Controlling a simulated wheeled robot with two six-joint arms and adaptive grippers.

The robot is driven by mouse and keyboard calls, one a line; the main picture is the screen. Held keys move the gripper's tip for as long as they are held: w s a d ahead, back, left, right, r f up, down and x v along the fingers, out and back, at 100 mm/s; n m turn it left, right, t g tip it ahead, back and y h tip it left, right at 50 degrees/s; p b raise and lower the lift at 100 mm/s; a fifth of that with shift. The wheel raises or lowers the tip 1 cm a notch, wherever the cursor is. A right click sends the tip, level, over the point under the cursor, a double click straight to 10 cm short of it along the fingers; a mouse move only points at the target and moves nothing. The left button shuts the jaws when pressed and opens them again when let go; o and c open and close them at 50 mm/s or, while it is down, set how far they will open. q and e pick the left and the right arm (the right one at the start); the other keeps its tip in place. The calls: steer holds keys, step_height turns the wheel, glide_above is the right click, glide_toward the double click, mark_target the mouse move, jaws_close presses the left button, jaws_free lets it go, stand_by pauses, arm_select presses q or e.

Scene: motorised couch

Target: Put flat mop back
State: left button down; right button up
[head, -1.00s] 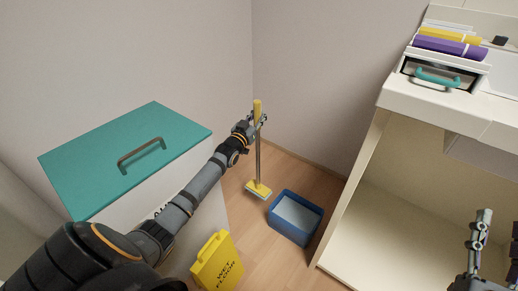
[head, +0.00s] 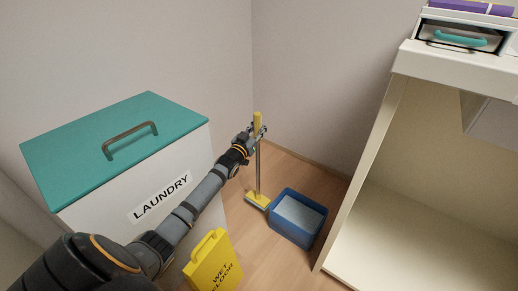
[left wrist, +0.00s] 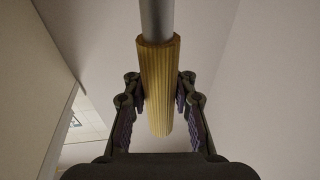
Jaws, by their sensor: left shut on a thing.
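The flat mop (head: 258,170) stands upright near the back corner, with a yellow handle grip, a grey pole and a yellow head low by the wooden floor. My left gripper (head: 258,131) is shut on the yellow grip near its top. In the left wrist view the mop's ribbed yellow grip (left wrist: 159,85) lies between the two fingers of the left gripper (left wrist: 160,100). The mop head is beside the left edge of a blue bucket (head: 298,219); I cannot tell if it touches the floor. My right gripper is out of view.
A white laundry bin (head: 160,200) with a teal lid (head: 115,145) stands at left under my left arm. A yellow wet floor sign (head: 213,265) stands in front.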

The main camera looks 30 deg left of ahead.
arm_select(q)
step_height(320, 180, down, 6)
steer(key=b, duration=0.3)
steer(key=shift+f, duration=0.15)
steer(key=c, duration=1.1)
jaws_free()
steer(key=shift+f, duration=0.1)
